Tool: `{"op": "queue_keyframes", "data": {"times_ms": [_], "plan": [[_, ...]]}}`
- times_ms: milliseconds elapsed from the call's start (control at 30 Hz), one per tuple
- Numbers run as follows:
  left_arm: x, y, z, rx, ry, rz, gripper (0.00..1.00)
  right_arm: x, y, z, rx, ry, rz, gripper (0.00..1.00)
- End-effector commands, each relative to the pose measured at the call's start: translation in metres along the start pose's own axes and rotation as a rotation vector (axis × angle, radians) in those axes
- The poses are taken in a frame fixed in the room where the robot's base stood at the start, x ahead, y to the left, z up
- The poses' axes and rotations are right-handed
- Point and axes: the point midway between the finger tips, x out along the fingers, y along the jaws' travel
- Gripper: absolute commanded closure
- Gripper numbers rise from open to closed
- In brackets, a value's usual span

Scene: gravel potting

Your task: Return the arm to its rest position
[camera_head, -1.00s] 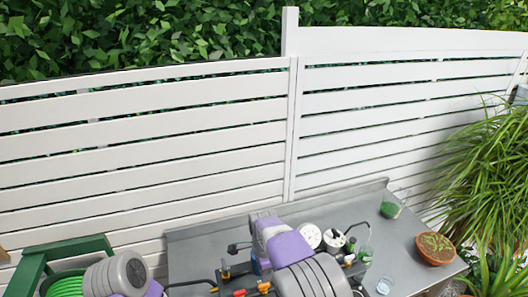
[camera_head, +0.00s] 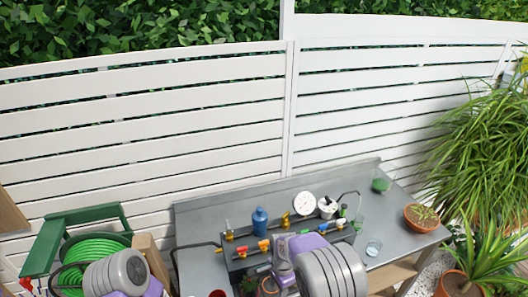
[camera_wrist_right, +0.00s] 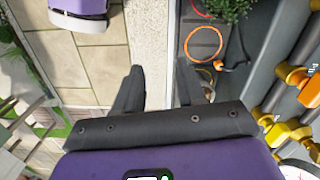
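My right arm (camera_head: 330,270) shows at the bottom centre of the head view, at the front edge of the grey workbench (camera_head: 215,208). Its fingers cannot be made out there. In the right wrist view my right gripper (camera_wrist_right: 160,75) is open and empty, with paving and a grey bench edge beyond its fingers. My left arm (camera_head: 118,273) shows at the lower left of the head view, and its fingers are out of view.
A blue bottle (camera_head: 260,221), brass fittings and a white gauge (camera_head: 304,203) stand on the bench. A green hose reel (camera_head: 95,249) is at left. A white fence is behind.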

Motion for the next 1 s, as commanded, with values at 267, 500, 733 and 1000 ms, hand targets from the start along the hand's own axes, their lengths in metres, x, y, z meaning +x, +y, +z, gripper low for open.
{"op": "queue_keyframes", "data": {"times_ms": [267,500,733,1000], "plan": [[0.032,-0.012,0.000,-0.001,-0.003,0.000,0.57,0.129,0.088,-0.015,-0.289,-0.097,-0.021,0.61],[0.063,-0.024,-0.002,0.000,-0.002,0.000,0.57,0.207,0.179,0.020,-0.651,-0.165,-0.176,0.61],[0.075,-0.028,-0.002,0.000,-0.003,0.000,0.57,0.217,0.210,0.046,-0.825,-0.150,-0.292,0.61],[0.074,-0.028,-0.002,0.000,-0.002,0.000,0.57,0.215,0.212,0.048,-0.848,-0.143,-0.307,0.61]]}}
